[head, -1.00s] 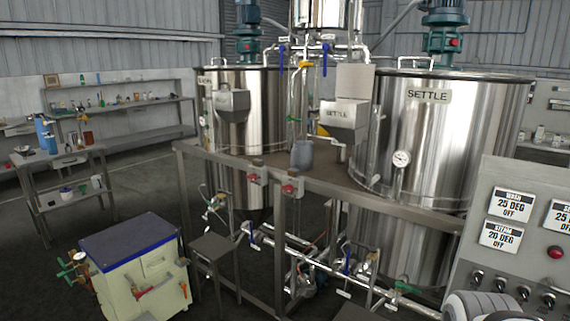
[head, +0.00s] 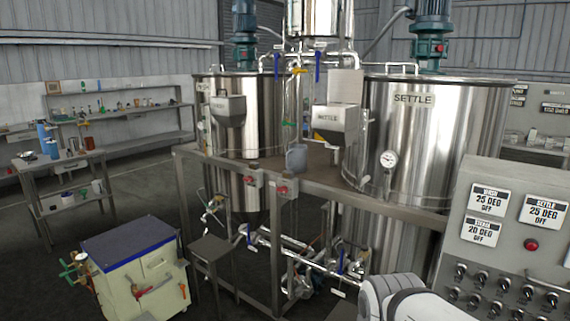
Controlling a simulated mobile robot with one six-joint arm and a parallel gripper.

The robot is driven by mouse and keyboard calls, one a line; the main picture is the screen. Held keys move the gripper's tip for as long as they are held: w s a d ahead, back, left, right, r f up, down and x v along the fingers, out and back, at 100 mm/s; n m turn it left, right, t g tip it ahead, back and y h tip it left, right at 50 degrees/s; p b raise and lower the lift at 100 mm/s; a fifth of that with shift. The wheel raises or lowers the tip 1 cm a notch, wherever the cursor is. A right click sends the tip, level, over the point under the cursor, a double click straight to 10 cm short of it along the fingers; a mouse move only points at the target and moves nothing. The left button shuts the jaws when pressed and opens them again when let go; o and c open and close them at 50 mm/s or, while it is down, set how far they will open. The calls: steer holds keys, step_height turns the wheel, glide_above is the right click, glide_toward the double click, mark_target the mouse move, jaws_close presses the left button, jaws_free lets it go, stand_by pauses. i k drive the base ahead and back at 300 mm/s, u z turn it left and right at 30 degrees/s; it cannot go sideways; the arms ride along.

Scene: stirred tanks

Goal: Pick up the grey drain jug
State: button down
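The grey drain jug (head: 297,157) stands upright on the metal platform (head: 330,180) between the two steel tanks. It is small in the head view, near the platform's front edge and behind a red-handled valve (head: 283,189). White rounded parts of my own arm show at the bottom right. My gripper is not in the picture, so its state and its place relative to the jug are hidden.
The SETTLE tank (head: 425,130) stands right of the jug, another tank (head: 262,120) left. A control panel (head: 510,240) fills the lower right. A cream box with a blue lid (head: 130,245) and a small stand (head: 210,247) are front left. Floor at left is open.

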mark_target(297, 157)
steer(key=u, duration=0.05)
steer(key=k, duration=0.6)
steer(key=u, duration=0.5)
steer(key=i, duration=1.15)
steer(key=u, duration=0.45)
steer(key=i, duration=1.55)
steer(key=z, duration=1.05)
steer(key=i, duration=0.8)
steer(key=z, duration=0.4)
steer(key=k, duration=0.95)
steer(key=z, duration=0.2)
steer(key=i, duration=0.65)
